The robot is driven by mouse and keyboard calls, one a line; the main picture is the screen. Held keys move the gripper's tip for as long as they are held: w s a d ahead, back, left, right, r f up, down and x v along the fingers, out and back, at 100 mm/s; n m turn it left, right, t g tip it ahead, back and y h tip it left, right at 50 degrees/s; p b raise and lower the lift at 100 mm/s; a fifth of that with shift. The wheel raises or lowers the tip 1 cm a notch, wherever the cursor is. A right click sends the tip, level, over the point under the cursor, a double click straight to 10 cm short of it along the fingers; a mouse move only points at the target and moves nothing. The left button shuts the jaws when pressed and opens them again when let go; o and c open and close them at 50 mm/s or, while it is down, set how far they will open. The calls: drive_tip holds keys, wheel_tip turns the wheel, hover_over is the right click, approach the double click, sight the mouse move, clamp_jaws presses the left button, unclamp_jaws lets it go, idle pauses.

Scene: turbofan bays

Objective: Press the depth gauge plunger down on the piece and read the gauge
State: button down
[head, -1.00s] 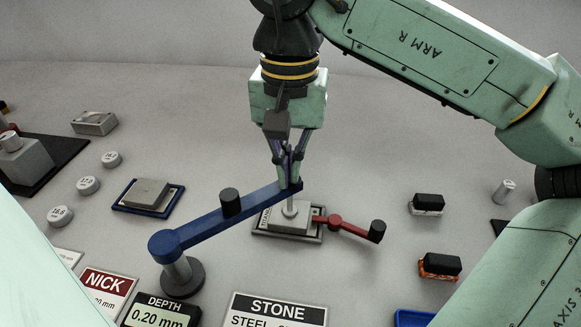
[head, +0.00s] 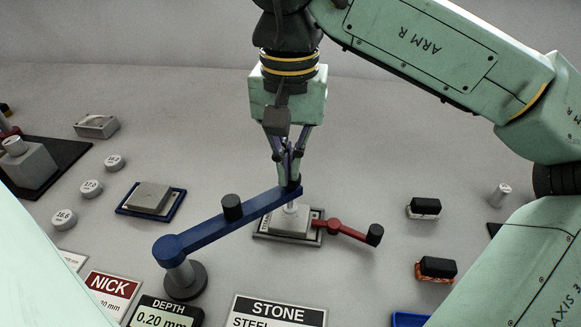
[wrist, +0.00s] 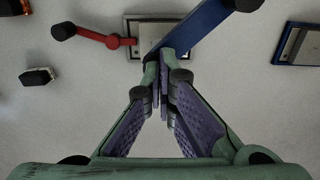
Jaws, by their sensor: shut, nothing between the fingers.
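The depth gauge has a blue arm (head: 205,234) on a grey post, with a black knob on it. Its free end, with the plunger, is over the grey piece (head: 275,221) in a dark-edged holder. The plunger's light stem shows just above the piece; contact is partly hidden. My gripper (head: 291,183) is shut and empty, its fingertips at the top of the arm's free end. In the wrist view the shut fingertips (wrist: 165,60) overlap the end of the blue arm. The depth display (head: 163,315) reads 0.20 mm.
A red lever (head: 345,229) with a black knob extends right of the holder. A blue-edged tray (head: 150,198) with a grey block lies left. Two black-topped blocks (head: 424,208) (head: 438,268) stand right. Round weights (head: 91,189) lie far left. STONE (head: 278,310) and NICK (head: 112,287) signs stand in front.

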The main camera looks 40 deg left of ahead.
drive_tip(key=shift+r+p, duration=2.6)
drive_tip(key=shift+r, duration=0.85)
drive_tip(key=shift+f, duration=0.1)
